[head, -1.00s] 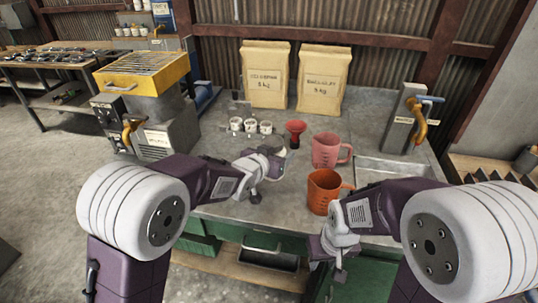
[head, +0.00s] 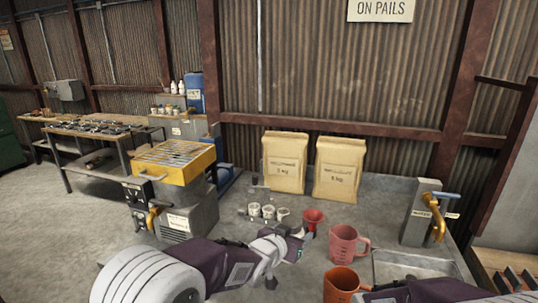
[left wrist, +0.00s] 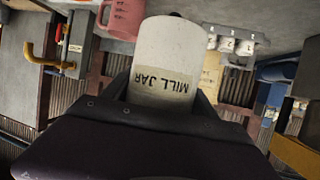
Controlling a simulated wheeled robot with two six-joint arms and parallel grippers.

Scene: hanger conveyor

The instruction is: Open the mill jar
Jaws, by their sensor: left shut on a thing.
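The mill jar (left wrist: 180,55) fills the upper middle of the left wrist view. It is a pale cylinder with a tan label reading MILL JAR, upside down in that picture. My left gripper (left wrist: 165,95) is shut on the jar, with dark jaw parts at its two sides. In the head view my left gripper (head: 290,243) is over the front of the bench, left of the pink jug; the jar is hard to make out there. My right gripper is out of view below the head picture.
On the bench (head: 385,205) stand a pink jug (head: 347,245), an orange jug (head: 341,284), a red funnel (head: 312,220), several small white cups (head: 268,212) and two paper sacks (head: 285,162). A tap (head: 430,218) stands at right above a basin. A yellow-topped machine (head: 175,160) stands left.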

